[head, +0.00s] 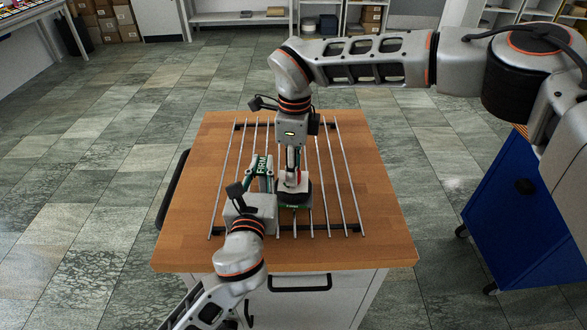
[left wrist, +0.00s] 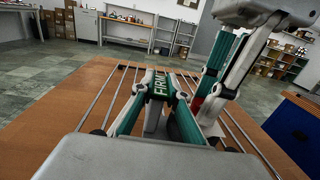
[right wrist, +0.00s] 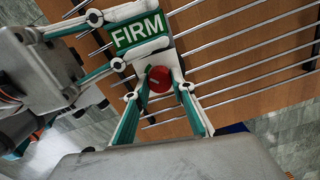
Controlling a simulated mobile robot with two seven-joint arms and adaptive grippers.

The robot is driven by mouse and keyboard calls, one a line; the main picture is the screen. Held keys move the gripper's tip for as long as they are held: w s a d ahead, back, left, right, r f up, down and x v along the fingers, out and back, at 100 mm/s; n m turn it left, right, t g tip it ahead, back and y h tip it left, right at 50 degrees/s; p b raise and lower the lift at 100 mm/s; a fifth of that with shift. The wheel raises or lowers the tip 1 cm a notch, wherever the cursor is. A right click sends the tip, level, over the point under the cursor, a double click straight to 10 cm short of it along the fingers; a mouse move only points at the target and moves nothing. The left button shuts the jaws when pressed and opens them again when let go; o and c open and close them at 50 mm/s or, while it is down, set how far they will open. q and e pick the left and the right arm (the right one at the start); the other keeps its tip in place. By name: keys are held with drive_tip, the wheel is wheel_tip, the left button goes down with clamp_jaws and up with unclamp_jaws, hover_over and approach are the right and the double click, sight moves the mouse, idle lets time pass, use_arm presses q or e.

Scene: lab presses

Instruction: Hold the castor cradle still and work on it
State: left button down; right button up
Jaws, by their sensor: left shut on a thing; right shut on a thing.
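The castor cradle (head: 295,193) shows in the head view as a dark, rounded piece with a green lettered front edge, low over the rods and partly hidden by the grippers. A green block lettered FIRM (head: 262,165) sits at its left; it also shows in the left wrist view (left wrist: 160,86) and the right wrist view (right wrist: 138,35). My left gripper (head: 261,172) comes from the front and is shut on the FIRM block. My right gripper (head: 292,180) points down from above, shut around a round red piece (right wrist: 160,78). The exact contact is hard to see.
Several parallel metal rods (head: 340,170) span the wooden tabletop (head: 385,215) under the grippers. Bare wood lies left and right of the rods. A blue cabinet (head: 510,210) stands at right. My two grippers are close together, with little room between them.

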drive_tip(key=o, duration=1.1)
wheel_tip(320, 180, up, 12)
wheel_tip(320, 180, up, 8)
idle(1.1)
